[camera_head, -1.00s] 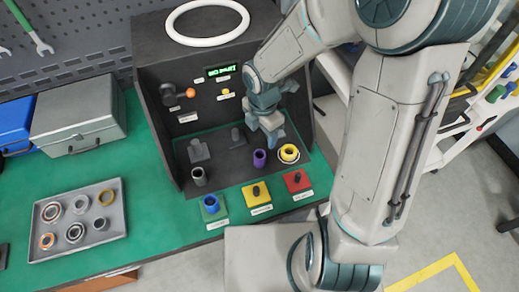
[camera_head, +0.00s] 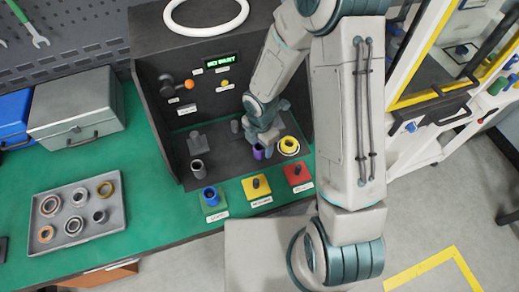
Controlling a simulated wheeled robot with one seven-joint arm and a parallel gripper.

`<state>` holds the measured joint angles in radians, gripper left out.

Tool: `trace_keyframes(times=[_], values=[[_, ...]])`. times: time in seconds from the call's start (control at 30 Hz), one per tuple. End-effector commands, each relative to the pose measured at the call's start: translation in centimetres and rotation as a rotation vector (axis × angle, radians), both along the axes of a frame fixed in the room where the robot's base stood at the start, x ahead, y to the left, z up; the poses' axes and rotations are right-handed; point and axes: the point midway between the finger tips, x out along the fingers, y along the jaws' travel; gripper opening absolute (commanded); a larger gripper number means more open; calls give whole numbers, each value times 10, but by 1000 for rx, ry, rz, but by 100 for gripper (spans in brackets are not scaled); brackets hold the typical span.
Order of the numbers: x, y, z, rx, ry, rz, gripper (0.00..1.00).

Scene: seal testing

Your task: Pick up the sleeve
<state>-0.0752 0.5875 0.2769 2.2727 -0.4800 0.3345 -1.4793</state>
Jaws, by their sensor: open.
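A purple sleeve-like cylinder (camera_head: 258,152) stands in the dark test box, partly hidden by my gripper. My gripper (camera_head: 264,147) is open, pointing down over or right beside it. I cannot tell whether the fingers are around the cylinder or touch it. A grey hollow cylinder (camera_head: 198,167) stands at the box's left front. A blue hollow cylinder (camera_head: 210,194) stands on the green pad. The picture does not label which one is the sleeve.
A yellow ring (camera_head: 288,145) on a white base sits close right of my gripper. Yellow (camera_head: 257,191) and red (camera_head: 298,178) pads with dark knobs lie in front. The box (camera_head: 155,125) has side walls. A tray (camera_head: 114,228) of rings lies left.

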Motion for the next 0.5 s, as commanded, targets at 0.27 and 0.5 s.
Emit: trace_keyframes(times=[0.27, 0.5], values=[[0, 0, -20, 0, -1, 0, 60], [0, 0, -20, 0, -1, -1, 44]])
